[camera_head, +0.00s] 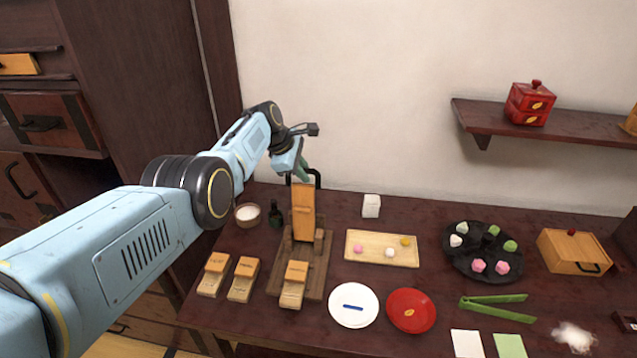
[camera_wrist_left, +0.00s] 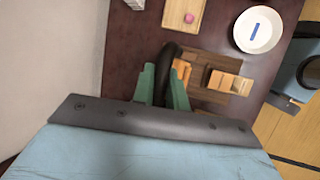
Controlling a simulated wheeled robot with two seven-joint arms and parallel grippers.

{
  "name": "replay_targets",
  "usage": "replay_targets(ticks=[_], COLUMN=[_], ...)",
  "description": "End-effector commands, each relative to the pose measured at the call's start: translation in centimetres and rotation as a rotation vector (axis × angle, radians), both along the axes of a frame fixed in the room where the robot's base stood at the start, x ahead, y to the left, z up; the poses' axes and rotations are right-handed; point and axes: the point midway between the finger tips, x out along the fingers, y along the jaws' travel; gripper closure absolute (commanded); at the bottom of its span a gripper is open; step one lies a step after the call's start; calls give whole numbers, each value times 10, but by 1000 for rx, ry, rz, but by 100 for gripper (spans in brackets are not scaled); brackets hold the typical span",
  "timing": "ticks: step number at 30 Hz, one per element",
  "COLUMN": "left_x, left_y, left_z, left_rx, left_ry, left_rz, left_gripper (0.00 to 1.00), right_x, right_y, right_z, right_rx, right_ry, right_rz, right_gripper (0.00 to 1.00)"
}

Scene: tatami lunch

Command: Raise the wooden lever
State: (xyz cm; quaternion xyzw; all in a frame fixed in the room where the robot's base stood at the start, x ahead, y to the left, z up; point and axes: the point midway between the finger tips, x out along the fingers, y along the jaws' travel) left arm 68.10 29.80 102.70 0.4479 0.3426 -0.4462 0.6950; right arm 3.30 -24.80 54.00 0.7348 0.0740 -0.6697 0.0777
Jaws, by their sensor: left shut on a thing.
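The wooden lever (camera_head: 303,212) is an orange-brown board on a brown wooden press base (camera_head: 316,274). It stands steeply raised near the back of the table. A dark curved handle (camera_head: 318,177) shows at its top. In the left wrist view the handle (camera_wrist_left: 169,58) runs between the green fingers. My left gripper (camera_head: 303,174) is shut on this handle, and its fingers (camera_wrist_left: 162,88) show on both sides of it. The exact contact is partly hidden in the head view. My right gripper is not in view.
A dark bottle (camera_head: 275,214) and a white bowl (camera_head: 247,214) stand close left of the press. Several wooden blocks (camera_head: 243,278) lie in front. A wooden tray (camera_head: 352,259), white plate (camera_head: 353,318) and red plate (camera_head: 411,323) are right. The wall is close behind.

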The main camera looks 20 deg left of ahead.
Motion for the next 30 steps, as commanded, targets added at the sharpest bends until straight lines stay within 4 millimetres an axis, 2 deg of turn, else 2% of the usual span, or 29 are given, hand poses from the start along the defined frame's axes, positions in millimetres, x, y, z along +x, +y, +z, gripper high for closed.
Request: replay_targets(ticks=[6,17,18,22,30], left_x=[1,2,3,2,1], left_y=[13,14,14,13,12], left_z=[0,2,2,2,0], left_rx=[0,1,2,1,0], left_ry=[-3,-7,-8,-6,-2], left_rz=[19,19,20,19,16], left_gripper=[100,100,81,64,64], right_x=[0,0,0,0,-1], right_y=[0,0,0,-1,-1], right_z=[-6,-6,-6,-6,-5], right_rx=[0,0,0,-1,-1], right_ry=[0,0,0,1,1], right_rz=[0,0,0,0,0], right_gripper=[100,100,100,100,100])
